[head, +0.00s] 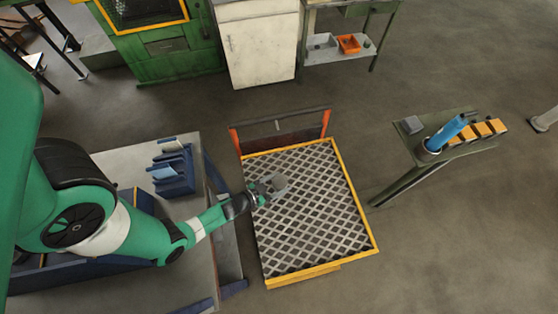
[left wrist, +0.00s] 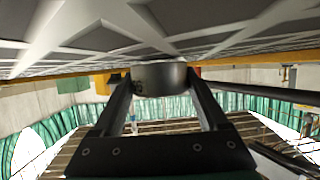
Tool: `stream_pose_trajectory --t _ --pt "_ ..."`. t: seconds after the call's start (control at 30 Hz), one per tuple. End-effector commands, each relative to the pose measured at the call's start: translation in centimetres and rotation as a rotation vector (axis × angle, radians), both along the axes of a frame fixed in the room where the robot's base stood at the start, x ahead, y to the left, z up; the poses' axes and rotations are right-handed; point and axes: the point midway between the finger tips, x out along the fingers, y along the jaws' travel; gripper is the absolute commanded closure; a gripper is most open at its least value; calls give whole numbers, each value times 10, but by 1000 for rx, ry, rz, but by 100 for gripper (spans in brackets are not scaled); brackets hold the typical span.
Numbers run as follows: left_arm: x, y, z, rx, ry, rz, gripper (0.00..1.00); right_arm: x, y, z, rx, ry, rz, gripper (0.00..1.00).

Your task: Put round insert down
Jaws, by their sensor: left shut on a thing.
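The round insert (head: 280,182) is a short grey cylinder at the tip of my left gripper (head: 267,189) in the head view. In the left wrist view, the round insert (left wrist: 160,75) is dark and smooth, and the two fingers of my left gripper (left wrist: 160,88) are shut on its sides. The gripper and insert are over the left-centre part of a platform with a diamond-pattern grating (head: 310,220) and a yellow rim. The insert is close to the grating; I cannot tell whether it touches. My right gripper is not in view.
A grey table (head: 205,190) with a blue rack (head: 173,172) stands left of the platform. An orange-posted rail (head: 280,130) borders its far edge. A green stand (head: 410,150) with a blue tool (head: 446,132) and yellow blocks is at right. Most of the grating is bare.

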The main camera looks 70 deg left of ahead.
Motion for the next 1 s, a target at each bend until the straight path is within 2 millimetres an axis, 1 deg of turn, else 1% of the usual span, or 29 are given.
stream_pose_trajectory --t 0.03,0.2,0.37,0.4,0.47,0.5,0.73,0.83,0.97,1.0 --pt "2 1 -3 2 -7 0 100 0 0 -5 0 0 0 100" --pt "1 1 0 2 -7 -1 100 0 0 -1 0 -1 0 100" --pt "1 1 -5 3 -6 -1 100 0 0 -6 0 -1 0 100" --pt "0 0 -5 1 -2 0 18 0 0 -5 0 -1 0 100" --pt "0 0 -5 2 -2 0 7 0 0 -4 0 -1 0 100" --pt "0 0 -5 1 -2 0 0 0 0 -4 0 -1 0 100" --pt "0 0 -4 1 -2 0 0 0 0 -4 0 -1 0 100" --pt "-1 0 2 1 -2 0 0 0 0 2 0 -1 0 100" --pt "-20 -6 11 1 1 3 0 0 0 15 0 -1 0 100" --pt "-28 -9 15 -1 3 4 0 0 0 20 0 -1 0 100"
